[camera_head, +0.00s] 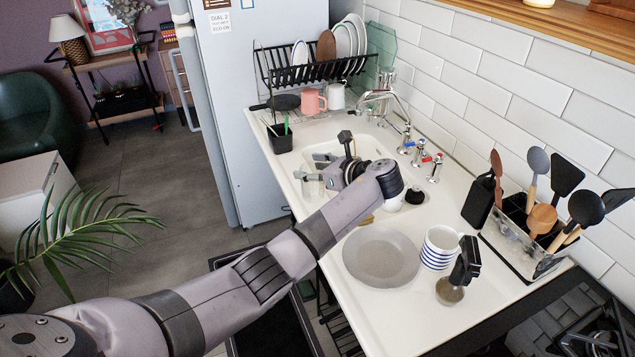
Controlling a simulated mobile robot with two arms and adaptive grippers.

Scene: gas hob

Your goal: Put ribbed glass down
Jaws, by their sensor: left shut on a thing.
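My left gripper (316,168) reaches in from the left over the sink (372,150), at the far-left part of the counter. Its fingers are shut on a clear ribbed glass (312,187), which shows only faintly between and below the fingertips. The glass looks roughly upright near the sink's left rim. I cannot tell whether its base touches anything. My forearm and wrist hide part of the sink. My right gripper is not in view.
A grey plate (381,258), a blue-striped mug (440,247) and a dark-handled item (452,289) stand on the near counter. A utensil holder (520,240) is at right. Behind the sink are a tap (384,97), a pink mug (313,101) and a dish rack (310,70).

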